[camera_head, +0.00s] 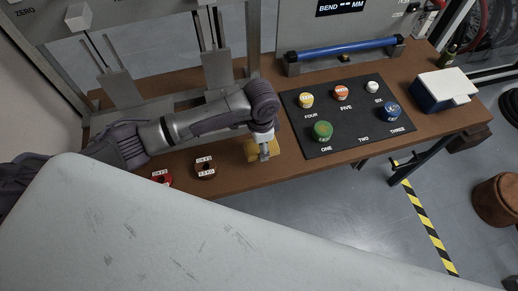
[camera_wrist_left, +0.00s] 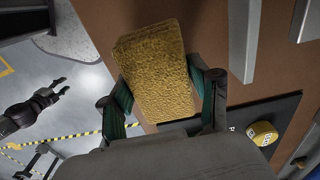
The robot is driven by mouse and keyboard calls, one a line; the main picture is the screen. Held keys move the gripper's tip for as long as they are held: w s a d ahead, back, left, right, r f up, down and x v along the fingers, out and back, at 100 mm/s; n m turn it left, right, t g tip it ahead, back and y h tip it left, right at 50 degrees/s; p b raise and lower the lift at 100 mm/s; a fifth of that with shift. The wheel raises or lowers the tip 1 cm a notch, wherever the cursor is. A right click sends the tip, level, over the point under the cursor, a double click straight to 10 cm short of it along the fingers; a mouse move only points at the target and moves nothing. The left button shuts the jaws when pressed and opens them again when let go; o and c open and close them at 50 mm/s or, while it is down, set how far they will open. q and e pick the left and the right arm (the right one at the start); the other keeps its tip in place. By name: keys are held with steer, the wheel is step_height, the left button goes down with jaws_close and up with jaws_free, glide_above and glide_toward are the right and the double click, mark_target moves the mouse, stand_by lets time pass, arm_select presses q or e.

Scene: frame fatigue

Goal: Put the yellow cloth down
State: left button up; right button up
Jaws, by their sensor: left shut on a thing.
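The yellow cloth (camera_wrist_left: 158,72) is a thick, textured, folded pad between the fingers of my left gripper (camera_wrist_left: 163,98), which is shut on it. In the head view the yellow cloth (camera_head: 250,151) shows beside the fingers of my left gripper (camera_head: 265,152), at the front part of the brown workbench (camera_head: 240,186), left of the black mat. I cannot tell whether the cloth touches the bench top. A dark gripper (camera_wrist_left: 62,86), seemingly my right one, shows small over the floor in the left wrist view, fingers apart and empty. It is not in the head view.
The black mat (camera_head: 345,138) holds several coloured, labelled pieces. A dark ring weight (camera_head: 205,170) and a red one (camera_head: 162,177) lie left of the cloth. A blue box with a white lid (camera_head: 445,90) stands at the right. A blue bar (camera_head: 345,48) lies behind the mat.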

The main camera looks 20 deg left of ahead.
arm_select(q)
steer(key=shift+s+a+f, duration=0.1)
steer(key=shift+f, duration=0.2)
step_height(320, 180, down, 4)
steer(key=shift+r, duration=0.2)
arm_select(e)
steer(key=shift+s+a+r, duration=0.2)
steer(key=shift+a+r, duration=0.05)
steer(key=shift+a, duration=0.25)
steer(key=shift+d, duration=0.1)
arm_select(q)
steer(key=shift+f, duration=0.2)
steer(key=o, duration=1)
arm_select(e)
steer(key=shift+d, duration=0.3)
arm_select(q)
steer(key=shift+r, duration=0.15)
